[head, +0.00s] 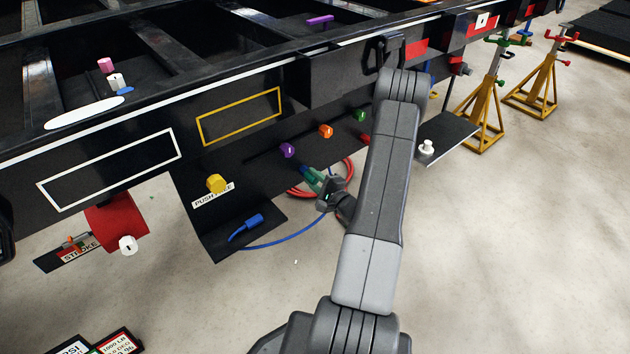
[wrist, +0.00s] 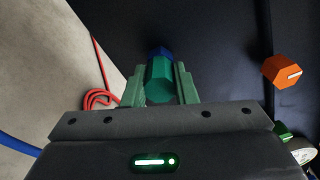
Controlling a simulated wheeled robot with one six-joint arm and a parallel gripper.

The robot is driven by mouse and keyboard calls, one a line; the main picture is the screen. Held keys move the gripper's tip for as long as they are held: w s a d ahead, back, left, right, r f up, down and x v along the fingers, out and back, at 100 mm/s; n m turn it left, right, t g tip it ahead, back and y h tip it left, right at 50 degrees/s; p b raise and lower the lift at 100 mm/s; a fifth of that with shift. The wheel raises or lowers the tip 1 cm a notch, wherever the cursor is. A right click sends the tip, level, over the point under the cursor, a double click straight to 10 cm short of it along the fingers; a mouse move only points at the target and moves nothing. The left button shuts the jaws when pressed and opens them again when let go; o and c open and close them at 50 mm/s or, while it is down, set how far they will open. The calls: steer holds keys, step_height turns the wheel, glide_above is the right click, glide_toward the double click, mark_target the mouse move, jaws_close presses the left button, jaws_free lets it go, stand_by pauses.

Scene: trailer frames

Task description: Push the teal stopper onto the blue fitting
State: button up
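The teal stopper (wrist: 160,80) is a hexagonal piece between the two green fingers of my gripper (wrist: 161,85) in the wrist view. The fingers lie against both its sides, so my gripper is shut on it. The blue fitting (wrist: 160,52) shows just beyond the stopper, roughly in line with it and mostly hidden behind it. I cannot tell whether the two touch. In the head view my gripper (head: 318,182) is at the dark panel below the purple knob, and its fingers largely cover the stopper and the fitting.
A purple knob (head: 287,150), an orange knob (head: 326,131) and a green knob (head: 361,116) line the panel. A yellow knob (head: 216,183) is to the left. A red hose (head: 305,192) hangs close behind my gripper. A blue hose (head: 290,239) runs to a blue connector (head: 250,224).

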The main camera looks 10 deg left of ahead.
steer(key=o, duration=0.5)
steer(key=p+v, duration=0.2)
steer(key=v, duration=1.1)
steer(key=shift+s+d, duration=0.25)
steer(key=b+x, duration=0.2)
steer(key=x, duration=1.1)
steer(key=shift+w+a, duration=0.25)
steer(key=shift+d, duration=0.1)
